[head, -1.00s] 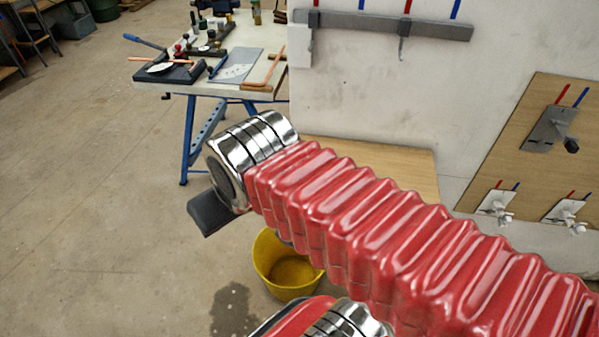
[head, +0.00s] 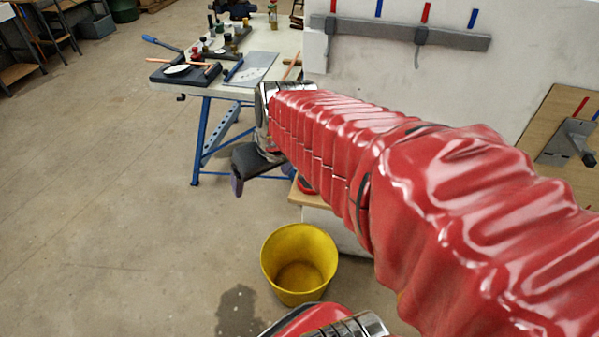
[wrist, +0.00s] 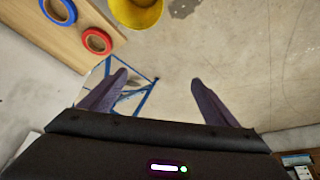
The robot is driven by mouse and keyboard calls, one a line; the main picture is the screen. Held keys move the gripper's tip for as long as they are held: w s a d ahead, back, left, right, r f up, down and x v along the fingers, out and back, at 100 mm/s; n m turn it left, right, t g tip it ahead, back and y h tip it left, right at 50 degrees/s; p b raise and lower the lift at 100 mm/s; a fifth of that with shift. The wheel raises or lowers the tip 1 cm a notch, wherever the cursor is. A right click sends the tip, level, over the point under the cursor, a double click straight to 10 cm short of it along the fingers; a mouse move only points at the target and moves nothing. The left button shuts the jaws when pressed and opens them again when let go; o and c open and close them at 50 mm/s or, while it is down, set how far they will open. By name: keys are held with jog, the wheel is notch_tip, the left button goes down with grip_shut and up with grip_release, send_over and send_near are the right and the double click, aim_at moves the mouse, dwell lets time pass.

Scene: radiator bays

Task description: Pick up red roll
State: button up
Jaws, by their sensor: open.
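The red roll (wrist: 97,41) is a ring with an open middle, lying on the wooden bench top (wrist: 75,58) in the wrist view. In the head view a small red piece of it (head: 306,186) shows at the bench edge, mostly hidden behind my red-sleeved arm. My gripper (wrist: 157,80) is open and empty, its two dark fingers wide apart over the floor. The red roll lies to the left of and beyond the left finger in the wrist view, apart from it.
A blue roll (wrist: 58,10) lies beside the red one. A yellow bucket (head: 299,262) stands on the floor near the bench. A blue-legged workbench (head: 207,135) with tools stands behind my gripper. A white wall with a grey rail (head: 450,36) rises at the right. The floor at left is clear.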

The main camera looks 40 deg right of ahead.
jog(key=shift+o, duration=1.4)
jog(key=w+d+f, duration=0.1)
jog(key=d+f, duration=0.1)
jog(key=d, duration=0.3)
jog(key=w+d+f+m, duration=0.1)
jog(key=d+f, duration=0.1)
jog(key=d, duration=0.3)
jog(key=shift+w+d+f, duration=0.3)
jog(key=shift+w+d, duration=0.05)
jog(key=shift+w, duration=0.05)
jog(key=d+f+m, duration=0.1)
jog(key=d+f, duration=0.3)
jog(key=d, duration=0.5)
jog(key=shift+s+f+g+h, duration=0.2)
jog(key=shift+g+h, duration=0.1)
jog(key=shift+g, duration=0.1)
jog(key=x, duration=0.8)
jog(key=shift+w+f, duration=0.1)
jog(key=shift+f, duration=0.15)
jog(key=shift+d+x, duration=0.2)
jog(key=shift+x, duration=2.45)
jog(key=shift+w, duration=0.15)
